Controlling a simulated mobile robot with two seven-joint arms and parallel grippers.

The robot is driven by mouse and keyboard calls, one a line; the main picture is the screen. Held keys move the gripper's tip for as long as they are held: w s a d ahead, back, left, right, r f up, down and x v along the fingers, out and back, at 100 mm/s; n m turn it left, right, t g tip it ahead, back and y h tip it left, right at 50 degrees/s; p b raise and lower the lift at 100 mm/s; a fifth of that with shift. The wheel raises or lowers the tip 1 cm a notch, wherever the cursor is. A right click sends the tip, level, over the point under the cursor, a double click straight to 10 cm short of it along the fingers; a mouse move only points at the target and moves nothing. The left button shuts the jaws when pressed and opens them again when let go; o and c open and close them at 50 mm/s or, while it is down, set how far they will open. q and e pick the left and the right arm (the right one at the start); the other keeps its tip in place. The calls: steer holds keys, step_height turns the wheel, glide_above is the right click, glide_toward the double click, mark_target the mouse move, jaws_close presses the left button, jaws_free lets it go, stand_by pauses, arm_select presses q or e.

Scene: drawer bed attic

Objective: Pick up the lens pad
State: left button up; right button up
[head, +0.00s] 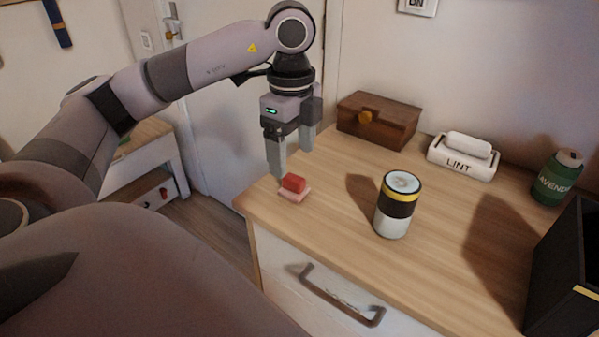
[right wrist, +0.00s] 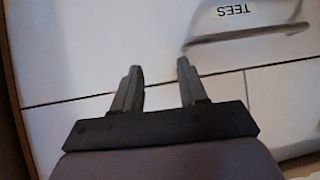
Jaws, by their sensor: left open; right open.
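The lens pad appears to be the small red block with a pale pink base (head: 293,186), lying near the left end of the wooden dresser top (head: 330,225). My left gripper (head: 292,163) points down just above and behind it, fingers apart. Nothing shows between the fingers, and I cannot tell if a fingertip touches the pad. My right gripper (right wrist: 159,66) is open and empty in the right wrist view, in front of white drawer fronts (right wrist: 90,50), one labelled TEES. It does not show in the head view.
A black, yellow and white can (head: 398,205) stands right of the pad. A wooden box (head: 377,121), a white LINT holder (head: 463,157) and a green LAVENDER bottle (head: 556,178) stand along the back. A black bin (head: 565,270) is at the right. Bare wood lies between them.

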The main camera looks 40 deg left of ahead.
arm_select(q)
steer(key=f, duration=0.7)
steer(key=shift+w+d, duration=0.2)
steer(key=shift+d, duration=0.05)
arm_select(e)
steer(key=shift+s+f, duration=0.15)
arm_select(q)
steer(key=c, duration=1.1)
steer(key=shift+r, duration=0.1)
step_height(320, 180, up, 11)
steer(key=p, duration=0.1)
step_height(320, 180, up, 7)
steer(key=p, duration=0.3)
glide_above(296, 179)
steer(key=shift+r+p, duration=0.6)
steer(key=shift+r, duration=0.35)
arm_select(e)
steer(key=shift+s+d+r, duration=0.15)
steer(key=shift+d+r, duration=0.1)
steer(key=shift+r, duration=0.65)
steer(key=shift+s+d+r, duration=0.1)
steer(key=shift+d+r, duration=0.15)
steer(key=shift+r, duration=0.65)
